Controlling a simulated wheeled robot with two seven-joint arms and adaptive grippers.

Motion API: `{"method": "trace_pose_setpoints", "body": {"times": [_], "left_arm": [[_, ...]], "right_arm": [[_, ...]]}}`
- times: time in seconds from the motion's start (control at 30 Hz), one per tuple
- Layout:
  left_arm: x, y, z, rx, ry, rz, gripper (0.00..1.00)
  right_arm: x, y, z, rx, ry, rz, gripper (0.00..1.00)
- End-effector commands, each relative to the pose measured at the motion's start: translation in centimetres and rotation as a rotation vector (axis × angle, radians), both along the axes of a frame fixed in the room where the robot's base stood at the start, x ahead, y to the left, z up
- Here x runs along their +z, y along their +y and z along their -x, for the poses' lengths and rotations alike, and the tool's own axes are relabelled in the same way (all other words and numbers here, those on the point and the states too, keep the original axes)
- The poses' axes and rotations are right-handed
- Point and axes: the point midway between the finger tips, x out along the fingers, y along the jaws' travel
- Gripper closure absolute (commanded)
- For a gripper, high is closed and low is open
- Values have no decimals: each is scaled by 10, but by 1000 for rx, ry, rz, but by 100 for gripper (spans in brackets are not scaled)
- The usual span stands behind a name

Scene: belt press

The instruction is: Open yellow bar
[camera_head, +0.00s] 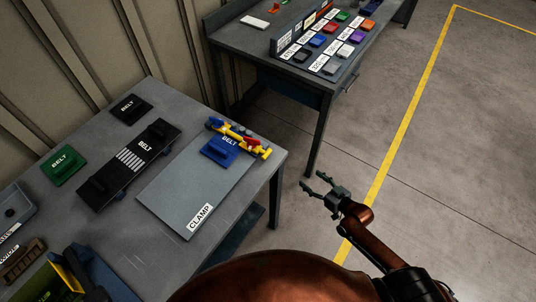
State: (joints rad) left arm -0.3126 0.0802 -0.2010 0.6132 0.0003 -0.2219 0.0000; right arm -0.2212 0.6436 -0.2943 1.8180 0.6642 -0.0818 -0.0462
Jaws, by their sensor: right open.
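I cannot tell whether the bar touches the plate. My right gripper (317,185) is open and empty. It is over the floor to the right of the table, apart from the bar. My left gripper is not in view.
A black belt press strip (128,162), a green belt block (64,165) and a black belt block (130,108) lie left of the plate. A second table (250,50) with several coloured blocks stands behind. The floor on the right is clear.

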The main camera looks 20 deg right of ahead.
Motion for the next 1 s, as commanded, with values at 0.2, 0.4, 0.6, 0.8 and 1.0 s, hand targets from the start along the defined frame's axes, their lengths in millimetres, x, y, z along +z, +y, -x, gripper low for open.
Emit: {"method": "trace_pose_setpoints", "body": {"times": [0.2,0.4,0.6,0.8,1.0], "left_arm": [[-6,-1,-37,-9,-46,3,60],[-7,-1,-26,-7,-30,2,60],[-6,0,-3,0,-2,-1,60],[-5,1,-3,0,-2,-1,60],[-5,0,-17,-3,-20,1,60]], "right_arm": [[157,95,-4,213,-194,-163,39],[209,133,11,298,-243,-228,39],[216,147,0,307,-253,-239,39],[217,165,-24,306,-253,-240,39],[215,179,-43,304,-252,-237,39]]}}
